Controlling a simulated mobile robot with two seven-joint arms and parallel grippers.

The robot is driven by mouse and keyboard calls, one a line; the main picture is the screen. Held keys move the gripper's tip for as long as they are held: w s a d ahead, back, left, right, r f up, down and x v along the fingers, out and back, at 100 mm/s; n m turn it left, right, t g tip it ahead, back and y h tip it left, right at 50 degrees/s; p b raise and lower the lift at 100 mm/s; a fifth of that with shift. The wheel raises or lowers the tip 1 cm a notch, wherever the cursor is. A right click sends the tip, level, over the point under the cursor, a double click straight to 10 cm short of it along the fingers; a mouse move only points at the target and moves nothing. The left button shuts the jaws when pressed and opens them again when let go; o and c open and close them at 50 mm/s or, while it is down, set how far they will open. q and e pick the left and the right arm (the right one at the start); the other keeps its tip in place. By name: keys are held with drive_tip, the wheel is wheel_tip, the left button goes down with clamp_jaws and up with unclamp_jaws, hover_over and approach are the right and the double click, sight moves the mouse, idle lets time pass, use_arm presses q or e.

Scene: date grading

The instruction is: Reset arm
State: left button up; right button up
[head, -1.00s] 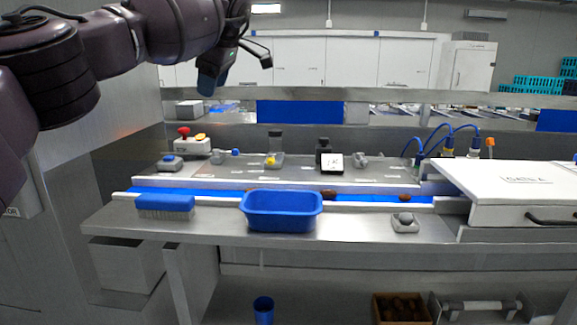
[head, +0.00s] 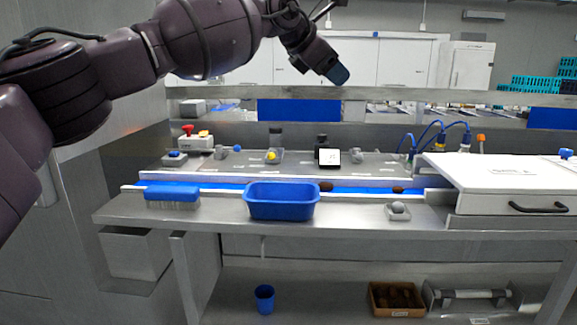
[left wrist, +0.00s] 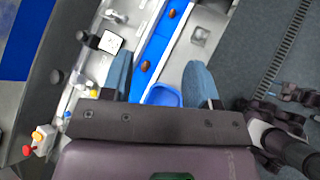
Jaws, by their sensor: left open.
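My left arm comes in from the upper left of the head view. Its gripper (head: 338,74) is raised high above the back of the bench, apart from everything on it. In the left wrist view the left gripper (left wrist: 160,84) shows its two blue fingers spread apart, with nothing held between them. The blue tub (head: 282,203) on the bench lies far below and also shows between the fingers in the wrist view (left wrist: 163,95). My right gripper is not in the head view as a clear shape, and I cannot identify it in the wrist view.
A blue conveyor belt (head: 362,190) carries dark dates (head: 326,186). A blue brush (head: 172,194) and a small grey device (head: 398,210) sit on the bench. A white cover (head: 500,172) stands at right. A crate (head: 396,311) and blue cup (head: 264,298) are below.

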use_arm(q)
drive_tip(key=s+d+f+n+h+b, duration=0.2)
drive_tip(key=s+d+f+n+h, duration=0.45)
drive_tip(key=f+n+h, duration=0.45)
drive_tip(key=s+a+f+n+t+y+b, duration=0.2)
drive_tip(key=a+f+n+t+y, duration=0.25)
drive_tip(key=a+f+n, duration=0.65)
drive_tip(key=s+a+f+n+t+y+b, duration=0.1)
drive_tip(key=s+a+f+n+t+y, duration=0.15)
drive_tip(key=a+f+n+y, duration=0.75)
drive_tip(key=s+a+f+n+t+b, duration=0.2)
drive_tip(key=a+f+n+t, duration=0.35)
drive_tip(key=f+n, duration=1)
drive_tip(key=s+a+f+n+g+y, duration=0.1)
drive_tip(key=s+a+f+g+y, duration=0.1)
drive_tip(key=s+a+f, duration=0.3)
drive_tip(key=s+a+f+n+g+y+b, duration=0.1)
drive_tip(key=s+a+f, duration=0.5)
drive_tip(key=s+f, duration=0.8)
drive_tip(key=s+a+f+n+g+y+b, duration=0.1)
drive_tip(key=s+a+f+n+g+y, duration=0.1)
drive_tip(key=s+f, duration=0.7)
drive_tip(key=a+f+g+y, duration=0.1)
drive_tip(key=a+g, duration=0.1)
drive_tip(key=a, duration=0.1)
drive_tip(key=shift+s+a+f, duration=0.35)
drive_tip(key=shift+f, duration=0.05)
